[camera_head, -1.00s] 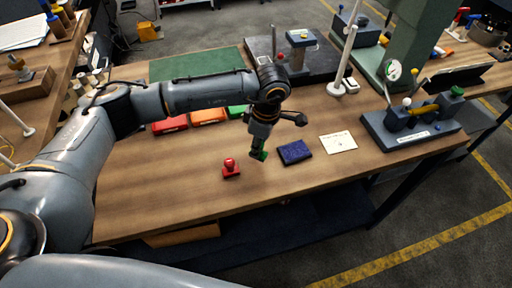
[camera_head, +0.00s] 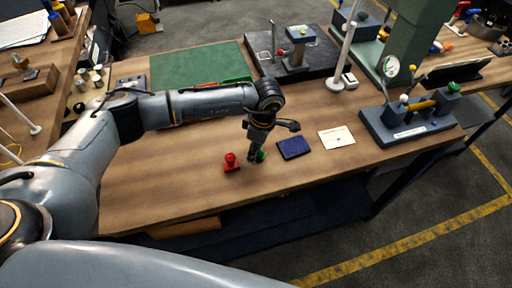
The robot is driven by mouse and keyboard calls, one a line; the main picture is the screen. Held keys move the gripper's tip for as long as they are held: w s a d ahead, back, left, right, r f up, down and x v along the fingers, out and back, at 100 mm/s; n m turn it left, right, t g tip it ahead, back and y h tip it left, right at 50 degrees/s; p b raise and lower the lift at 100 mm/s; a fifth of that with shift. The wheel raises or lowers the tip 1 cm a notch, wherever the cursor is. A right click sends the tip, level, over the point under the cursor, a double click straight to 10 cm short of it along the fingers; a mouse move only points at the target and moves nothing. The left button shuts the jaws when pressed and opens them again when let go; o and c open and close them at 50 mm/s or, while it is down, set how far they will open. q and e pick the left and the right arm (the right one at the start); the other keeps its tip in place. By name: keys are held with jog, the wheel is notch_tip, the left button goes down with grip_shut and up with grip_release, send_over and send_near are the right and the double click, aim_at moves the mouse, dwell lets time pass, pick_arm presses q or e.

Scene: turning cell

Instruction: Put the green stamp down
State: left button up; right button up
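The green stamp (camera_head: 262,156) shows as a small green part at the fingertips of my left gripper (camera_head: 255,157), low over the front of the wooden bench. The fingers hide much of it, so I cannot tell whether they are closed on it or whether it rests on the wood. A red stamp (camera_head: 231,161) stands upright just to the left. A dark blue pad (camera_head: 294,147) lies to the right, apart from the gripper. My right gripper is not in view.
A white card (camera_head: 337,138) lies right of the blue pad. A grey fixture (camera_head: 408,131) with coloured knobs stands at the bench's right end. A green mat (camera_head: 197,65) lies behind my arm. The bench front left of the red stamp is clear.

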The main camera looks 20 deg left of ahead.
aim_at(261, 147)
pick_arm(q)
jog(key=shift+r, duration=0.1)
jog(key=shift+r, duration=0.15)
jog(key=r+b, duration=0.1)
jog(key=r, duration=0.2)
jog(key=d+r+b, duration=0.1)
jog(key=r+b, duration=0.1)
jog(key=r, duration=0.2)
jog(key=r+b, duration=0.1)
jog(key=r, duration=0.2)
jog(key=shift+d+r, duration=0.2)
jog(key=shift+r+b, duration=0.3)
jog(key=shift+r, duration=0.35)
